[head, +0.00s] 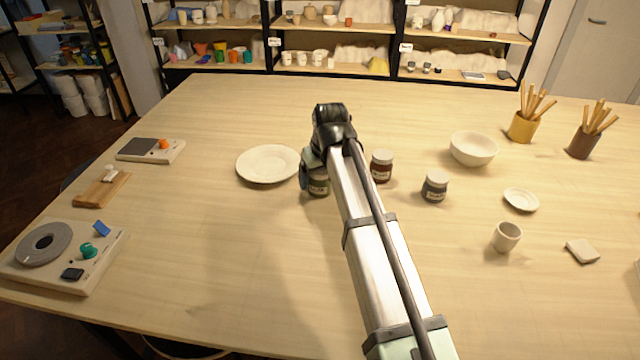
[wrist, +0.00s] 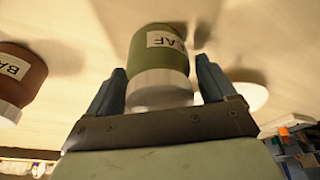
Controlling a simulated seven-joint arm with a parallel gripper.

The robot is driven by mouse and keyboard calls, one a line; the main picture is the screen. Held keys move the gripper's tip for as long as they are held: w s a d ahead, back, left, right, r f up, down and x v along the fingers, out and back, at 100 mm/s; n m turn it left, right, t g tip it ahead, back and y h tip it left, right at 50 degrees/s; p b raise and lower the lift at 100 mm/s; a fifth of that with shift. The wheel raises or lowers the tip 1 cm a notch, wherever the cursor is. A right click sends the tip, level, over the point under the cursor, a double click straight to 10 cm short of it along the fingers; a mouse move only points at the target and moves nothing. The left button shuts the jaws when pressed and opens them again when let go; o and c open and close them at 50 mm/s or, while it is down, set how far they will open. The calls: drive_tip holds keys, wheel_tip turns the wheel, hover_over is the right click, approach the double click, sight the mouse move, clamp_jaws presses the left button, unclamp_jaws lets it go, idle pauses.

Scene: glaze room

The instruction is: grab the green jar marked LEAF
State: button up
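The green jar marked LEAF (wrist: 160,50) has a pale lid and stands between the two fingers of my gripper (wrist: 161,75) in the wrist view. A narrow gap shows between the right finger and the jar; the left finger is very close to it, and I cannot tell if it touches. My gripper looks open around the jar. In the head view, the green jar (head: 318,186) stands on the table, its top partly hidden by my gripper (head: 307,172) and arm.
A dark red jar (head: 381,166) stands close to the right, with a grey jar (head: 434,187) beyond it. A white plate (head: 268,164) lies just left. A bowl (head: 473,149) and a cup (head: 506,237) are further right.

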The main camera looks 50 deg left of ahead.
drive_tip(key=c, duration=1)
